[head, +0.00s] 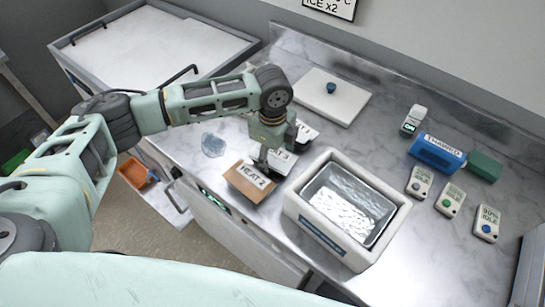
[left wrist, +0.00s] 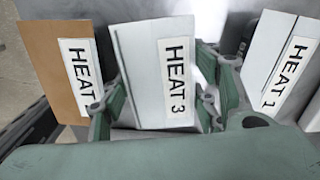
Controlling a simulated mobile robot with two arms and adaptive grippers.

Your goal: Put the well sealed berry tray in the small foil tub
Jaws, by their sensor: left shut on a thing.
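My left gripper (head: 268,160) is shut on the white HEAT 3 pack (head: 284,160), which sits between the fingers in the left wrist view (left wrist: 160,75). A brown HEAT 2 pack (head: 250,182) lies just left of it, and a white HEAT 1 pack (left wrist: 280,65) lies to its right. No pack shows a berry label, and the seals cannot be made out. A shiny metal tub (head: 343,208) sits in a white box (head: 303,207) to the right of the gripper. It looks empty. My right gripper is not in view.
A white board (head: 325,100) with a blue knob lies behind. A clear crumpled item (head: 213,145) is left of the gripper. At right are a blue box (head: 437,152), a green block (head: 485,166) and several labelled tags (head: 450,199). An orange tray (head: 137,172) is lower left.

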